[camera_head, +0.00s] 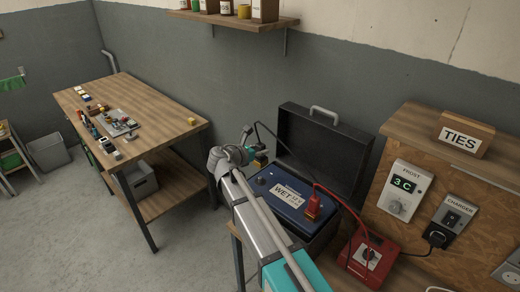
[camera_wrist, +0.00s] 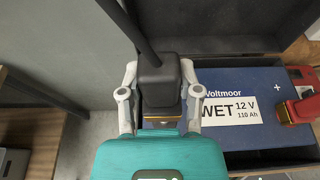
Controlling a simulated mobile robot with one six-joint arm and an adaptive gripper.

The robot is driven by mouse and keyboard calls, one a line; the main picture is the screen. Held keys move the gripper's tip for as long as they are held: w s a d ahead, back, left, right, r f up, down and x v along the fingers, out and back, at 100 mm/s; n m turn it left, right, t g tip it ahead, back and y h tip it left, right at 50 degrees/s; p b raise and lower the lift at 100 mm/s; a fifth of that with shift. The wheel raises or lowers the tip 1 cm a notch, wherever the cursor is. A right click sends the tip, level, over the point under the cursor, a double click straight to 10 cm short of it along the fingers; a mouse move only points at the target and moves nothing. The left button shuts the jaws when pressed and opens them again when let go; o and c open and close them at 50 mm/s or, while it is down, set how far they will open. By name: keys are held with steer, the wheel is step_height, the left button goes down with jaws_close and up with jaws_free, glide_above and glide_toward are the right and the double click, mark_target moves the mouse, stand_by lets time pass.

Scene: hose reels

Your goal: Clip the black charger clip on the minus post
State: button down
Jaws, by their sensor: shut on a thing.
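My gripper (camera_wrist: 159,74) is shut on the black charger clip (camera_wrist: 158,88), one finger on each side of its body. The clip's copper-coloured jaw end shows below the body in the wrist view. In the head view my gripper (camera_head: 251,153) holds the clip (camera_head: 261,160) above the left end of the blue battery (camera_head: 291,203). The battery (camera_wrist: 245,135) lies right of the clip in the wrist view. The red clip (camera_head: 313,207) sits at the plus mark and also shows in the wrist view (camera_wrist: 297,109). I cannot make out the minus post clearly.
The battery sits in a black case with its lid (camera_head: 322,150) raised behind. A red box (camera_head: 368,262) with a dial stands right of it, cables running to the clips. A wall panel (camera_head: 445,215) rises at right. A cluttered workbench (camera_head: 165,125) stands left.

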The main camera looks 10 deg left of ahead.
steer(key=shift+f, duration=0.2)
steer(key=shift+f+b, duration=4.05)
steer(key=shift+b, duration=0.25)
steer(key=shift+s, duration=0.1)
steer(key=shift+c, duration=1)
jaws_free()
steer(key=shift+r, duration=0.1)
step_height(320, 180, up, 8)
steer(key=p, duration=0.8)
steer(key=shift+r+p, duration=0.2)
steer(key=shift+p, duration=0.15)
